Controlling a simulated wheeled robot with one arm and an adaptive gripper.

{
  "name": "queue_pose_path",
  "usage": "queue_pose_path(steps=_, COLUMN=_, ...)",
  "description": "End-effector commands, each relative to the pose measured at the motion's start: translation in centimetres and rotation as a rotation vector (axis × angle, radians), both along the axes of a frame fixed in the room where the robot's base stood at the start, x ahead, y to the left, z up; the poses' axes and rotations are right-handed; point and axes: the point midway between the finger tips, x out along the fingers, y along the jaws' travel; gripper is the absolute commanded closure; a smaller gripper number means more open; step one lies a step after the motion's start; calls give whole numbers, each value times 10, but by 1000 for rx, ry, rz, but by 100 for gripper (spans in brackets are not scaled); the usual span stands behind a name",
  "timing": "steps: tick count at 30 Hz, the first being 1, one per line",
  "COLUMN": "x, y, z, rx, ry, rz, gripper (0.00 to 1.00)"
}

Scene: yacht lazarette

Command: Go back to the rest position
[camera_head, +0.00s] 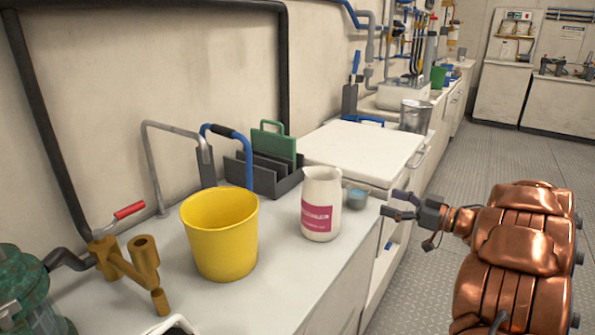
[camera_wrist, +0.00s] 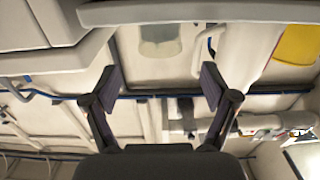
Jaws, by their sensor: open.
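My gripper (camera_head: 393,205) is at the end of my copper-coloured arm, beyond the counter's front edge and to the right of the white jug (camera_head: 321,205) with its pink label. In the wrist view my gripper (camera_wrist: 161,86) has its two dark fingers spread apart with nothing between them. The jug stands upright on the counter, apart from the fingers. A small grey-blue cup (camera_head: 356,197) is just right of the jug, partly hidden behind it.
A yellow bucket (camera_head: 222,238) stands on the counter (camera_head: 275,285), left of the jug. A brass fitting (camera_head: 130,268) is at the front left. A dark rack (camera_head: 270,178) and a white lidded box (camera_head: 362,148) are behind. Open grey floor (camera_head: 490,140) lies right of the counter.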

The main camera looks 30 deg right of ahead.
Motion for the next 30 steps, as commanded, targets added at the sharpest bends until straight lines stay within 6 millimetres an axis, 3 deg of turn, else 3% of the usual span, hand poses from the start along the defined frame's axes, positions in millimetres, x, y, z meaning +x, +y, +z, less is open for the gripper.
queue_pose_path(steps=5, x=3, y=0, z=3, rx=-6, ry=0, rz=-6, gripper=15)
queue_pose_path(steps=8, x=13, y=-1, z=15, rx=-35, ry=2, rz=-39, gripper=15)
queue_pose_path(steps=19, x=86, y=-21, z=101, rx=-265, ry=40, rz=-365, gripper=15)
queue_pose_path(steps=24, x=103, y=-26, z=141, rx=-342, ry=78, rz=-520, gripper=15)
queue_pose_path(steps=30, x=107, y=-27, z=183, rx=-398, ry=148, rz=-690, gripper=15)
